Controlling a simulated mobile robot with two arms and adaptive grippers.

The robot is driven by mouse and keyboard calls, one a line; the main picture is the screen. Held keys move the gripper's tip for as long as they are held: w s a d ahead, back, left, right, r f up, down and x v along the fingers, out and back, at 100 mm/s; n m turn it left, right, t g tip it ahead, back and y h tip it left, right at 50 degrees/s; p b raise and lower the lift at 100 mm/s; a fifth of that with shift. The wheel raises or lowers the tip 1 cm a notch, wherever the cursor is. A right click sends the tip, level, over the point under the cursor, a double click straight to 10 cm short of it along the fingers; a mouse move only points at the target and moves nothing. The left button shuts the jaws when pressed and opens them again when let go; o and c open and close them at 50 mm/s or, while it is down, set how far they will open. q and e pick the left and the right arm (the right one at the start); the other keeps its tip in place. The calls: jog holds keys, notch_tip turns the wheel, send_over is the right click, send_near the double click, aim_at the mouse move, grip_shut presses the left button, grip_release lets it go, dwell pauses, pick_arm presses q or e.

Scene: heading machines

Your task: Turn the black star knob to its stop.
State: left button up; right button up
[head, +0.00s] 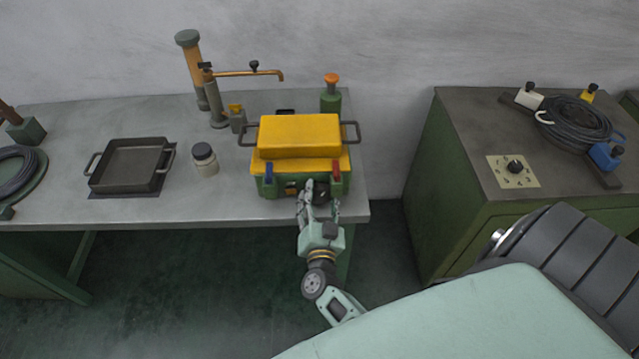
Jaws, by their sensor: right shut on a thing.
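The black star knob (322,193) sits low on the front of a green machine with a yellow lid (300,136). My right gripper (320,192) reaches up to the machine's front from below, with its fingers on either side of the knob and shut on it. The fingers hide part of the knob, so its turn angle cannot be read. My left gripper is not in view.
A blue clip (268,174) and a red clip (336,170) flank the machine's front. A jar (204,159) and a dark pan (131,165) stand left on the table.

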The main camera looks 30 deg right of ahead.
jog(key=shift+d+r, duration=0.1)
jog(key=shift+d, duration=0.05)
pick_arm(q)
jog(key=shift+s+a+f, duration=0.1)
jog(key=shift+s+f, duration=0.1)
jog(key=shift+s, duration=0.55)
pick_arm(e)
jog(key=shift+m, duration=0.4)
jog(key=m+b, duration=0.1)
jog(key=m, duration=0.2)
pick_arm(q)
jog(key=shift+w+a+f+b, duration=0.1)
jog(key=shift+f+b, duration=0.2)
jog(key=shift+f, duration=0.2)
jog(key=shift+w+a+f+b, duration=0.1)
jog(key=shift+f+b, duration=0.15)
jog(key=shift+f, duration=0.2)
pick_arm(e)
jog(key=shift+m, duration=1.6)
jog(key=o, duration=1.1)
jog(key=shift+f, duration=0.2)
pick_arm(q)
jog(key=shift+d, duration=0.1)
